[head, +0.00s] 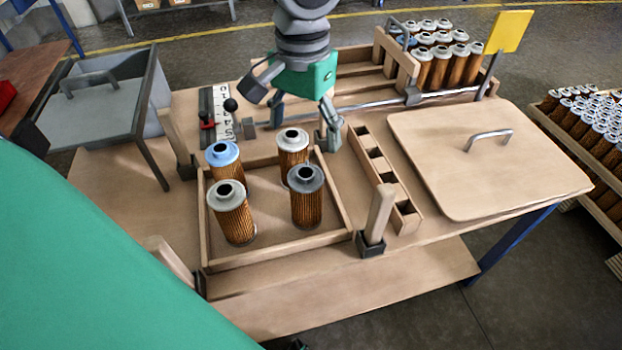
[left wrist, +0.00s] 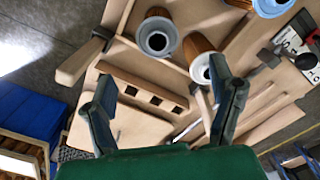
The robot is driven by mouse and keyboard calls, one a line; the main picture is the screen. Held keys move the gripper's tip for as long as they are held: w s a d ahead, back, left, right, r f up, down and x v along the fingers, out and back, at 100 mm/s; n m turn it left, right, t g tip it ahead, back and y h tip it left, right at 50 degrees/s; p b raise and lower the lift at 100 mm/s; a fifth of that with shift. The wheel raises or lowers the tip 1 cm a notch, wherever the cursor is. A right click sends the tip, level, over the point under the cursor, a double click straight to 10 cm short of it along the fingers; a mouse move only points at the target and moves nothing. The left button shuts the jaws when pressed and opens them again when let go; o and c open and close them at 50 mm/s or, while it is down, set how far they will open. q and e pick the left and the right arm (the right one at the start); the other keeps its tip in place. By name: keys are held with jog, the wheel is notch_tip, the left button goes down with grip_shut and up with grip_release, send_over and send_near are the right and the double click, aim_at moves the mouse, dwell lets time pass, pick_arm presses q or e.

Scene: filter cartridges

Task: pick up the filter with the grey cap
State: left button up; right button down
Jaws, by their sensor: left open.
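The filter with the dark grey cap (head: 306,198) stands upright in the near right part of the shallow wooden tray (head: 290,250). In the left wrist view its grey cap (left wrist: 157,38) shows at the upper middle. A blue-capped filter (head: 222,155), a white-capped filter (head: 292,145) and a light-capped filter (head: 232,210) stand in the same tray. My left gripper (head: 302,125) is open and empty, its fingers pointing down beside the tray's far edge, close to the white-capped filter. In the left wrist view the fingers (left wrist: 163,75) are spread apart. My right gripper is not in view.
A wooden rack with square holes (head: 385,180) lies right of the tray. Wooden posts (head: 380,212) stand around the tray. A flat lid with a handle (head: 490,155) covers the right of the table. A crate of several filters (head: 440,55) stands behind, with a metal rod (head: 370,105) before it.

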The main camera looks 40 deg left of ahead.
aim_at(306, 172)
pick_arm(q)
jog(key=f, duration=0.2)
jog(key=a+f+b, duration=0.1)
jog(key=shift+s+a+f, duration=0.2)
jog(key=shift+f, duration=0.2)
jog(key=f, duration=0.2)
jog(key=d+f+b, duration=0.1)
jog(key=f, duration=0.1)
jog(key=shift+d+f, duration=0.35)
jog(key=f+b, duration=0.1)
jog(key=f, duration=0.3)
jog(key=shift+s+a+f+b, duration=0.15)
jog(key=shift+a+f+b, duration=0.05)
jog(key=shift+f+b, duration=0.2)
jog(key=shift+a+f, duration=0.15)
jog(key=shift+f, duration=0.05)
jog(key=shift+d+r, duration=0.15)
jog(key=shift+d, duration=0.15)
jog(key=shift+c, duration=1.2)
jog(key=shift+d, duration=0.2)
jog(key=c, duration=1.1)
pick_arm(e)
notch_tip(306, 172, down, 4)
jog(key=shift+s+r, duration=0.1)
